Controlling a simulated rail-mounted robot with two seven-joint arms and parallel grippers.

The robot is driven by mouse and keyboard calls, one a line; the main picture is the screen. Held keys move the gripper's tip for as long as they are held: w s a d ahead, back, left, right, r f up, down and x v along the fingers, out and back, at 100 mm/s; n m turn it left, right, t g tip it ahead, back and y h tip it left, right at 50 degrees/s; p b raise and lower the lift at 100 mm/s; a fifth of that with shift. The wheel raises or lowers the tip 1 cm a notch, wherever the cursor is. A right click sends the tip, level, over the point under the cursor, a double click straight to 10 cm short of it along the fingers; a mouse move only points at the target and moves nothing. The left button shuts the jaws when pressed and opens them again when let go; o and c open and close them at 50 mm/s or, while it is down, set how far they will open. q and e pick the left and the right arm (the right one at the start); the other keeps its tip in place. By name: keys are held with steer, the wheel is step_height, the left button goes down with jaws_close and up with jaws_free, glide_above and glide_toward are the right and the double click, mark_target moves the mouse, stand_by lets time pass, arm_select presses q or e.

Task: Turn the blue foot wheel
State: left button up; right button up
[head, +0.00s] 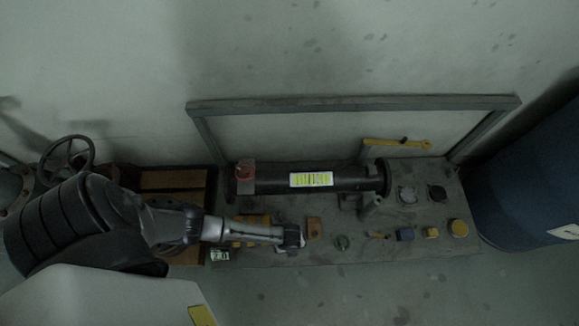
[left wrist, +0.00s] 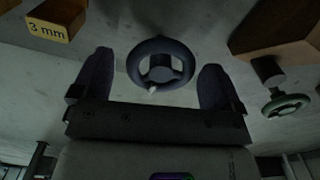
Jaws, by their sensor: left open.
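The blue foot wheel (left wrist: 160,48) is a small dark blue spoked ring in the left wrist view, with a pale tip near its hub. My left gripper (left wrist: 156,68) is open, with one dark finger on each side of the wheel in that view. Gaps show between the wheel and both fingers, and the depth between them is hard to judge. In the head view my left gripper (head: 299,238) reaches over the front left of the workbench (head: 360,256). I cannot make out the blue wheel there; the gripper may hide it. My right gripper is in neither view.
A small green wheel (left wrist: 287,104) is at right in the left wrist view, and a box marked "3 mm" (left wrist: 48,27) is top left. In the head view a dark pipe (head: 345,183) lies along the bench. A blue drum (head: 525,180) stands right.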

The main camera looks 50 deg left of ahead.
arm_select(q)
steer(key=c, duration=0.9)
steer(key=n+p, duration=0.2)
steer(key=p, duration=0.1)
steer(key=shift+r+n, duration=0.2)
steer(key=shift+n, duration=0.1)
steer(key=n+p, duration=0.2)
steer(key=n, duration=0.1)
steer(key=shift+w+n+p, duration=0.1)
steer(key=shift+n+p, duration=0.2)
steer(key=shift+p, duration=0.1)
steer(key=n+p, duration=0.2)
steer(key=n, duration=0.2)
steer(key=shift+f+n, duration=0.15)
steer(key=shift+n, duration=0.15)
steer(key=shift+w+f+n+p, duration=0.1)
steer(key=shift+n+p, duration=0.35)
steer(key=shift+n, duration=1.45)
steer(key=shift+a, duration=0.1)
